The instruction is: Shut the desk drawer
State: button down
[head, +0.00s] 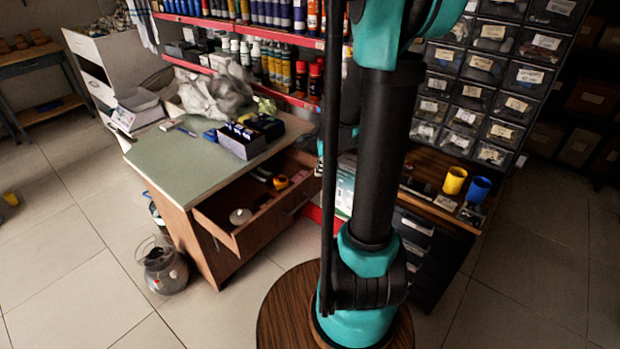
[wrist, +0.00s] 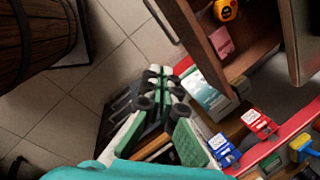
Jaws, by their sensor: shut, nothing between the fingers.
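The desk drawer (head: 268,222) is pulled open from the wooden desk (head: 184,155) in the head view. It holds a white round item, an orange tape measure (head: 281,182) and a tool. In the wrist view the drawer's brown front (wrist: 194,36) runs along the upper right, with a metal handle (wrist: 161,20) on its outer face. My gripper (wrist: 160,72) is shut and empty, outside the drawer near one end of its front, with a gap visible in the picture. In the head view my arm hides most of the gripper.
A dark drawer unit (head: 418,245) and a green-and-white box (head: 345,187) stand right of the desk. A round wooden top (head: 285,310) is in front. Tiled floor is open before the drawer.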

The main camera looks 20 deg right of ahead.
aim_at(310, 177)
jog(key=w+d+f+m, duration=0.2)
jog(key=w+d+m, duration=0.1)
jog(key=w+m, duration=0.35)
jog(key=shift+m+g+y, duration=0.3)
jog(key=shift+m, duration=0.55)
jog(key=w+a+f, duration=0.1)
jog(key=f, duration=0.2)
jog(key=w+a+f, duration=0.1)
jog(key=w+f, duration=0.1)
jog(key=f, duration=0.2)
jog(key=w+a+f, duration=0.1)
jog(key=f, duration=0.2)
jog(key=shift+w+a+f, duration=0.1)
jog(key=shift+w+f, duration=0.1)
jog(key=shift+w, duration=0.1)
